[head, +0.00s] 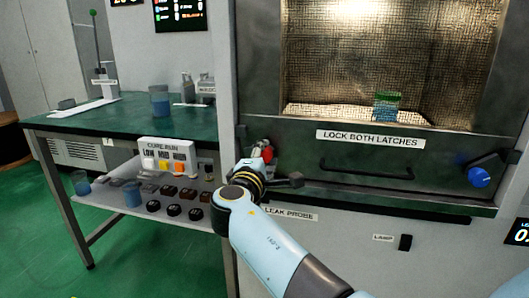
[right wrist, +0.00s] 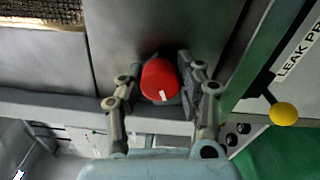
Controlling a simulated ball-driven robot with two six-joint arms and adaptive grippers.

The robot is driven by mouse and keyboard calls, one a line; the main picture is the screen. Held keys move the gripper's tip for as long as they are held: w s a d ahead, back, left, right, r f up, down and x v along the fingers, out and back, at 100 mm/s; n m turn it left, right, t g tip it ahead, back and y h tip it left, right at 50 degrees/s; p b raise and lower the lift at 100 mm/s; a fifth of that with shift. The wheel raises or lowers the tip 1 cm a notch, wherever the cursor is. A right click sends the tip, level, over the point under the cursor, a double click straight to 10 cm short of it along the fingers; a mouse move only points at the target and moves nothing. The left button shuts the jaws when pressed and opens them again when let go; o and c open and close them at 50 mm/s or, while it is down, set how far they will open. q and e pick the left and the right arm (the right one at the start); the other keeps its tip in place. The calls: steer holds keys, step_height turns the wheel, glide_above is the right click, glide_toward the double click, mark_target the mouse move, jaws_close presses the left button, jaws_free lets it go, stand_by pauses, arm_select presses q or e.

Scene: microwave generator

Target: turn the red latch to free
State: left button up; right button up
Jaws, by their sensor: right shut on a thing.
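The red latch (head: 268,148) is on the left side of the microwave's dark front frame, partly hidden in the head view by my right gripper (head: 262,160). In the right wrist view the round red latch knob (right wrist: 160,80), with a white mark low on its face, sits between the two fingers of my right gripper (right wrist: 160,88). The fingers are shut on it from both sides. A blue latch (head: 479,177) is on the right side of the frame, apart from my arm. My left gripper is not in view.
A dark door handle (head: 365,170) lies under the "LOCK BOTH LATCHES" label (head: 370,138). A yellow-balled lever (right wrist: 283,114) stands near the "LEAK PROBE" label. A green-topped table (head: 110,125) with a control box (head: 167,155) is at left. Green floor is open at lower left.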

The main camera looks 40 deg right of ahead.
mark_target(269, 109)
steer(key=n, duration=0.1)
steer(key=n+p, duration=0.1)
steer(key=n, duration=0.2)
steer(key=shift+w+r+p, duration=0.1)
steer(key=shift+r+p, duration=0.15)
steer(key=shift+p, duration=0.1)
steer(key=shift+n+p, duration=0.55)
steer(key=shift+n, duration=0.85)
steer(key=shift+f, duration=0.1)
steer(key=o, duration=0.9)
steer(key=shift+c, duration=0.2)
steer(key=shift+o, duration=1.4)
steer(key=shift+d+f, duration=0.1)
steer(key=shift+f, duration=0.05)
step_height(269, 109, up, 10)
steer(key=shift+f, duration=0.2)
steer(key=shift+r, duration=0.25)
